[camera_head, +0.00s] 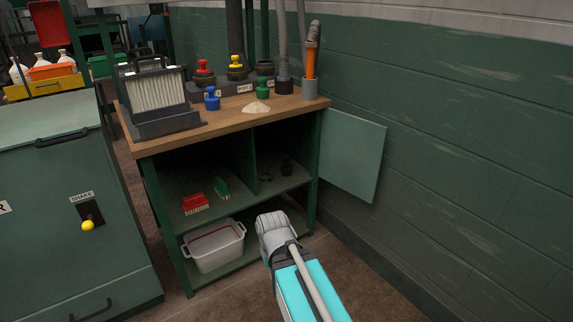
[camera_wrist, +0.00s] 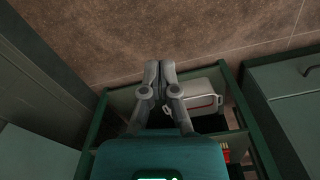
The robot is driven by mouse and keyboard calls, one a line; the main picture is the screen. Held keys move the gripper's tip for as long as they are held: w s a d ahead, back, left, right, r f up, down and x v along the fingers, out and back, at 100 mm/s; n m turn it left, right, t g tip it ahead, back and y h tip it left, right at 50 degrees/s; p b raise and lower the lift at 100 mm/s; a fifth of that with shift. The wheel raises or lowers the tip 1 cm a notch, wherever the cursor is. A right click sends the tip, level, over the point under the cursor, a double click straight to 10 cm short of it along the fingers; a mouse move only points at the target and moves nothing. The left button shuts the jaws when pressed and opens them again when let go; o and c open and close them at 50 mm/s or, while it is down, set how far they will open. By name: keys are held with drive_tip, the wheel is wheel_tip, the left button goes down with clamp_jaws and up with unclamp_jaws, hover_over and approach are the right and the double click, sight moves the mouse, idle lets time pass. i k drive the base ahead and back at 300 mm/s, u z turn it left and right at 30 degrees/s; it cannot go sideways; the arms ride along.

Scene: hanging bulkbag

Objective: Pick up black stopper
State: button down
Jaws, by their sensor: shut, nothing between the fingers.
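A small dark object, likely the black stopper (camera_head: 287,167), stands in the right compartment of the cabinet's upper shelf in the head view. It is in shadow and its shape is hard to make out. My gripper (camera_wrist: 158,70) is shut and empty in the wrist view, its fingertips together over the brown floor. In the head view my arm reaches up from the bottom, in front of the cabinet and below the dark object, apart from it. The stopper cannot be made out in the wrist view.
The open cabinet door (camera_head: 352,153) stands right of the compartment. A grey tub (camera_head: 213,246) is on the bottom shelf; red (camera_head: 195,203) and green (camera_head: 221,188) brushes lie above it. Blue (camera_head: 212,98) and green (camera_head: 263,89) stoppers stand on the wooden top (camera_head: 228,112).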

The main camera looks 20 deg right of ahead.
sight(286, 168)
drive_tip(key=u, duration=0.2)
drive_tip(key=i, duration=1.35)
drive_tip(key=z, duration=0.9)
